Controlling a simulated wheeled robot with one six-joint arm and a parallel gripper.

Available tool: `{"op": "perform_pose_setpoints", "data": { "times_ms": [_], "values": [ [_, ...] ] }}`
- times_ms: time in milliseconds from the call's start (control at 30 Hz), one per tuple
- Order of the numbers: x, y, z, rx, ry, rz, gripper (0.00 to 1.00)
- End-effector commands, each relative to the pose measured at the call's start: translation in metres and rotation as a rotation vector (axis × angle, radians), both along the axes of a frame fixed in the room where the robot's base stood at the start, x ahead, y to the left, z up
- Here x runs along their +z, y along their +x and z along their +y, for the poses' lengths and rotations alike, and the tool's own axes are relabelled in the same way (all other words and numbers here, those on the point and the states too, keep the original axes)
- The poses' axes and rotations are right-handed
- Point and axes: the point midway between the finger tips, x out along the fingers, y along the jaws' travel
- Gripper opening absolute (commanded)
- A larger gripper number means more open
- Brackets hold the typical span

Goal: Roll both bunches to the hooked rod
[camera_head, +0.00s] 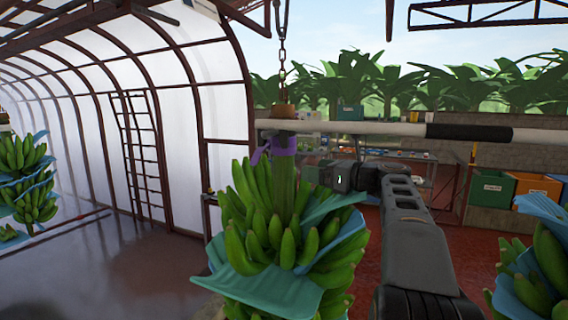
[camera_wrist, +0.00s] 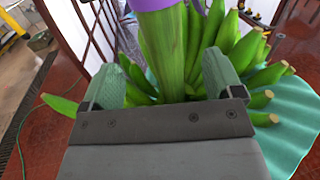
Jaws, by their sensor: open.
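A green banana bunch (camera_head: 262,215) hangs upright in the middle of the head view, with blue-green sheets among its fruit. Its thick stem (camera_head: 283,185) has a purple band (camera_head: 275,148) near the top and hangs under a chain (camera_head: 282,60). My gripper (camera_head: 338,177) reaches in from the right at stem height. In the wrist view its open jaws (camera_wrist: 162,74) stand either side of the stem (camera_wrist: 172,48), below the purple band; contact is unclear. Other bunches hang at the left edge (camera_head: 25,185) and lower right (camera_head: 545,265). I cannot make out a hooked rod for certain.
A shelf rack (camera_head: 400,165) and green (camera_head: 490,189) and orange (camera_head: 540,184) bins stand behind at right. A ladder (camera_head: 142,150) leans by the left wall. The floor at left (camera_head: 100,260) is clear.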

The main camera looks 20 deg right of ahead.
Motion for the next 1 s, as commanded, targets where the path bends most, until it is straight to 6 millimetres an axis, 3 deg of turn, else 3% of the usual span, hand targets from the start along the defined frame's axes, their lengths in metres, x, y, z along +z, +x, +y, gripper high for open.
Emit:
{"op": "perform_pose_setpoints", "data": {
  "times_ms": [200,500,1000],
  "values": [
    [0.002,0.038,0.024,0.003,-0.001,0.001,0.86],
    [0.001,0.076,0.046,0.000,-0.001,0.001,0.86],
    [0.000,0.090,0.054,-0.004,-0.002,0.000,0.86]
  ]
}}
